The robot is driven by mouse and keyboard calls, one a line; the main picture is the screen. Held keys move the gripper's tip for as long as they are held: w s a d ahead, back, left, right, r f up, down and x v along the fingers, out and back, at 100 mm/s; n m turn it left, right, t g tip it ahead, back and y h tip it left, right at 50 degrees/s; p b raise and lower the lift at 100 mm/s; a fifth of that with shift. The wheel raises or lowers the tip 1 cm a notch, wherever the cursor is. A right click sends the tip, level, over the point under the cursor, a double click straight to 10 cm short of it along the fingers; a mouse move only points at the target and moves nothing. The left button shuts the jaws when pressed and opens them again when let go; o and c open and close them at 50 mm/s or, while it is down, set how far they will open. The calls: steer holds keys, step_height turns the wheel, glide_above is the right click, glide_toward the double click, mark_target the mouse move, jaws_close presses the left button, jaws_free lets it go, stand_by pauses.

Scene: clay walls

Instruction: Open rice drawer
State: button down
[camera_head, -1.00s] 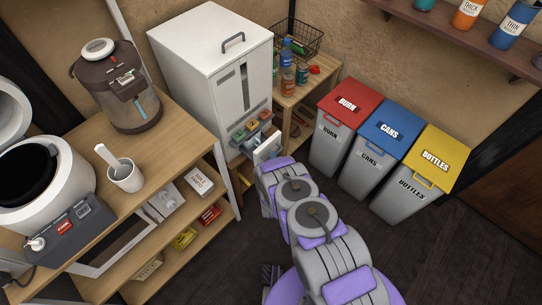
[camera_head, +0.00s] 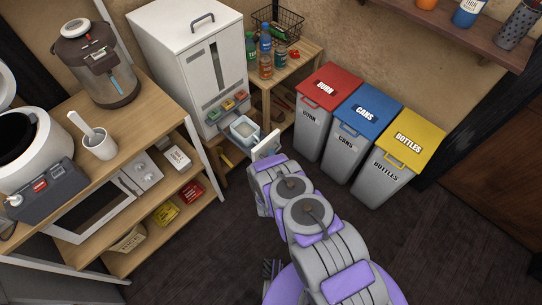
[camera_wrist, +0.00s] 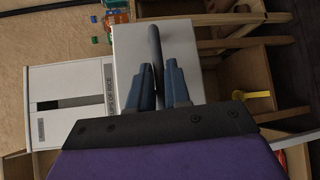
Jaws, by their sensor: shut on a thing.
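The tall white rice dispenser (camera_head: 188,62) stands beside the wooden shelf unit, with coloured buttons (camera_head: 235,100) low on its front. Its drawer is pulled out below the buttons, and its pale open bin (camera_head: 244,130) shows behind the white front panel (camera_head: 266,144). In the wrist view, the white drawer front (camera_wrist: 128,45) carries a dark bar handle (camera_wrist: 154,45). My gripper (camera_wrist: 160,75) is shut on this handle, one blue-grey finger on each side. In the head view my arm hides the fingers and handle.
Red, blue and yellow-lidded bins (camera_head: 359,125) stand to the right of the drawer. A wooden table (camera_head: 285,65) with bottles and a wire basket is behind. Shelves with a microwave (camera_head: 112,205) are at left. Dark floor (camera_head: 200,262) is clear in front.

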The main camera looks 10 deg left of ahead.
steer(key=c, duration=1.4)
jaws_free()
steer(key=shift+s+d+f, duration=0.1)
steer(key=shift+d+f, duration=0.05)
steer(key=shift+d, duration=0.2)
steer(key=shift+o, duration=0.8)
steer(key=shift+a, duration=0.15)
steer(key=shift+o, duration=0.4)
steer(key=shift+a, duration=0.6)
steer(key=s+d+r, duration=0.2)
steer(key=s, duration=1.5)
steer(key=shift+r, duration=0.15)
steer(key=shift+a, duration=0.1)
